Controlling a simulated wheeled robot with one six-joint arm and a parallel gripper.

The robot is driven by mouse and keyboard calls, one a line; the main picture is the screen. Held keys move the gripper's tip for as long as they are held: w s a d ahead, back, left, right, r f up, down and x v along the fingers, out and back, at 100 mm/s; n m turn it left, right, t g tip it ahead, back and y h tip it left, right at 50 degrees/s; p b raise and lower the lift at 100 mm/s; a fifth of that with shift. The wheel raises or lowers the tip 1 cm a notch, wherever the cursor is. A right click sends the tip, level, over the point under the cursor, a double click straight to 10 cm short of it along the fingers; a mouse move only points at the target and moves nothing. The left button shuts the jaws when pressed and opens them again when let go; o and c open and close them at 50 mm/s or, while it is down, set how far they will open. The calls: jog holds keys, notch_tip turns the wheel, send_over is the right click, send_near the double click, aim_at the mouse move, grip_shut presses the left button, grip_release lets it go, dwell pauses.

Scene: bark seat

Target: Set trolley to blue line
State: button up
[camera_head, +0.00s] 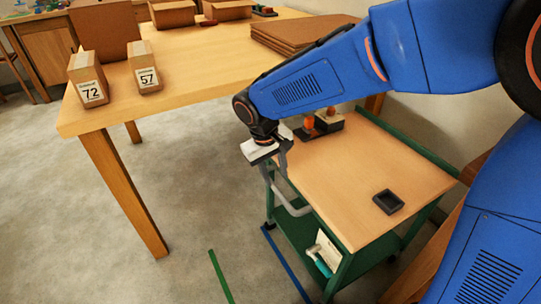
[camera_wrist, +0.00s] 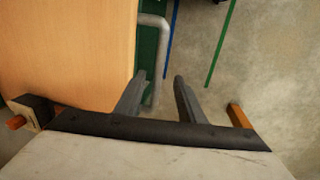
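The trolley (camera_head: 350,185) has a wooden top and a green frame. Its grey bar handle (camera_head: 285,207) sticks out on the near left side. The blue line (camera_head: 285,262) lies on the floor along the trolley's left side, partly hidden at its upper end. My gripper (camera_head: 277,168) is above the handle at the trolley's left edge, pointing down. In the wrist view, my gripper (camera_wrist: 160,78) has its fingers apart, and the handle (camera_wrist: 157,50) runs down between them, nearer the left finger. I cannot tell whether they touch. The blue line (camera_wrist: 172,40) also shows there.
A green line (camera_head: 220,276) lies left of the blue one. A wooden table (camera_head: 190,65) with boxes marked 72 (camera_head: 92,92) and 57 (camera_head: 148,78) stands behind left. Floor at left is clear.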

notch_tip(320, 180, up, 8)
jog(key=a, duration=0.1)
jog(key=shift+s+a, duration=0.2)
jog(key=shift+s, duration=0.25)
jog(key=shift+d, duration=0.1)
jog(key=s+d+r+m+t+y, duration=0.1)
jog(key=s+d+r+m, duration=0.15)
jog(key=d, duration=0.85)
jog(key=s+d+r+m+y, duration=0.1)
jog(key=s+d+r, duration=0.15)
jog(key=d, duration=0.75)
jog(key=s+d+f+m+t, duration=0.2)
jog(key=s+d+f+m, duration=0.1)
jog(key=s+d, duration=1)
jog(key=shift+f+t, duration=0.3)
jog(key=shift+f, duration=0.2)
